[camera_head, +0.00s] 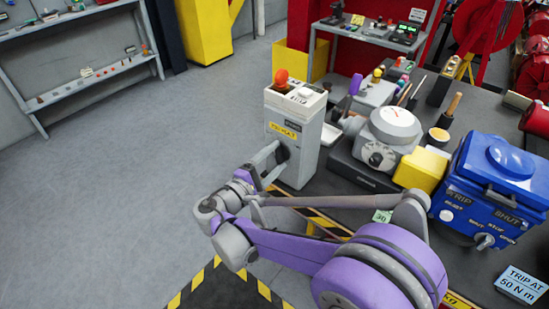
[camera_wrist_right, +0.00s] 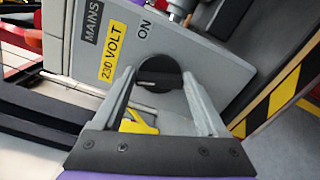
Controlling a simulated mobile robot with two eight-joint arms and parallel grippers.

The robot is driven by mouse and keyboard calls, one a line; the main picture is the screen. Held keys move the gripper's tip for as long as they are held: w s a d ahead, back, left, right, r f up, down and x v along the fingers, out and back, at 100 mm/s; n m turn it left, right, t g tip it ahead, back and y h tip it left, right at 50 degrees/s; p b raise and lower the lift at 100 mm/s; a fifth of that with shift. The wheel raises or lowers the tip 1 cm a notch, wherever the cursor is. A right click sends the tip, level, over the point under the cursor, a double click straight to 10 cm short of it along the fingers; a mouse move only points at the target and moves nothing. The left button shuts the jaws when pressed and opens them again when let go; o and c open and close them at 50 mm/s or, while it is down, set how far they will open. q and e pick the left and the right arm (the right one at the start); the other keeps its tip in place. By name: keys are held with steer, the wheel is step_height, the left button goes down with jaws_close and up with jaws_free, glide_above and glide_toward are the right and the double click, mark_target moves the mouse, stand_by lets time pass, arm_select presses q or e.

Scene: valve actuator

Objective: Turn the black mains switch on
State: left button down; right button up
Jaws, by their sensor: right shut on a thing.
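The black mains switch (camera_wrist_right: 158,72) is a round knob on the side of a grey box (camera_head: 296,145) with a yellow 230 volt label (camera_wrist_right: 113,53). The word ON is printed beside the knob in the right wrist view. My right gripper (camera_head: 275,156) reaches the box's front face, and its two fingers sit on either side of the knob, shut on it. In the head view the knob is mostly hidden behind the fingers. The exact angle of the knob's grip bar is hard to read. My left gripper is not in view.
The box has an orange-red knob (camera_head: 281,78) on top. To its right are a grey gauge unit (camera_head: 393,128), a yellow block (camera_head: 421,170) and a blue actuator (camera_head: 497,182). Open floor (camera_head: 150,170) lies to the left.

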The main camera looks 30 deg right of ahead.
steer(key=m, duration=0.5)
steer(key=shift+f+m, duration=0.15)
steer(key=shift+m, duration=0.15)
steer(key=m, duration=0.5)
steer(key=shift+f+m+p, duration=0.15)
steer(key=shift+m+p, duration=0.2)
steer(key=shift+m, duration=0.05)
steer(key=o, duration=1.3)
steer(key=shift+a, duration=0.1)
steer(key=v, duration=1)
steer(key=shift+s+a, duration=0.15)
steer(key=shift+a, duration=0.15)
